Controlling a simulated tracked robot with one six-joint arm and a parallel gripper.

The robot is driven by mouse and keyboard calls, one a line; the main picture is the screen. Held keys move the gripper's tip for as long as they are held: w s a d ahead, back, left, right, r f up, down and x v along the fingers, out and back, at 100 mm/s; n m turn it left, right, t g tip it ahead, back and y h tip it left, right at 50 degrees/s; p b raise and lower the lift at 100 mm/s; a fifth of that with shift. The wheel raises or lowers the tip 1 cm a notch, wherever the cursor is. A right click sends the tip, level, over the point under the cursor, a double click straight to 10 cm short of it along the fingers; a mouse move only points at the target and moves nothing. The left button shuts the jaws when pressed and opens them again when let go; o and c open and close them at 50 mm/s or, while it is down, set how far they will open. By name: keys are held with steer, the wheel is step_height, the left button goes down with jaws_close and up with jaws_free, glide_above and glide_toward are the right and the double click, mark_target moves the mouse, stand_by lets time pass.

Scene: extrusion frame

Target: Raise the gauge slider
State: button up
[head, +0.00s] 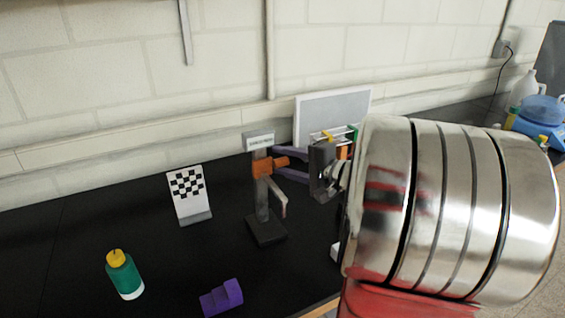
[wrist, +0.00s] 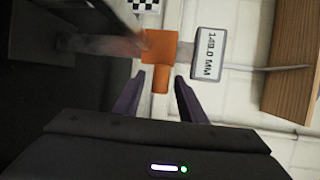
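The gauge has a grey upright post (head: 262,205) on a dark base (head: 266,230), with a white display (wrist: 208,55) at its top that seems to read 149.0 MM. The orange slider (head: 263,168) sits high on the post, just below the display; in the wrist view the slider (wrist: 158,47) shows its knob pointing toward me. A grey jaw (head: 279,197) hangs from the slider side. My gripper (head: 278,163) is open, its purple fingers on either side of the knob. In the wrist view the gripper (wrist: 158,82) shows gaps beside the knob.
A checkered card (head: 189,195) stands left of the gauge. A green bottle with a yellow cap (head: 124,275) and a purple stepped block (head: 222,298) are on the black bench in front. A white-framed panel (head: 333,112) stands behind, near the wall.

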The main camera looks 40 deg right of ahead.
steer(key=shift+s, duration=0.1)
steer(key=v, duration=1.3)
steer(key=shift+s, duration=0.25)
steer(key=shift+r, duration=0.1)
stand_by(0.4)
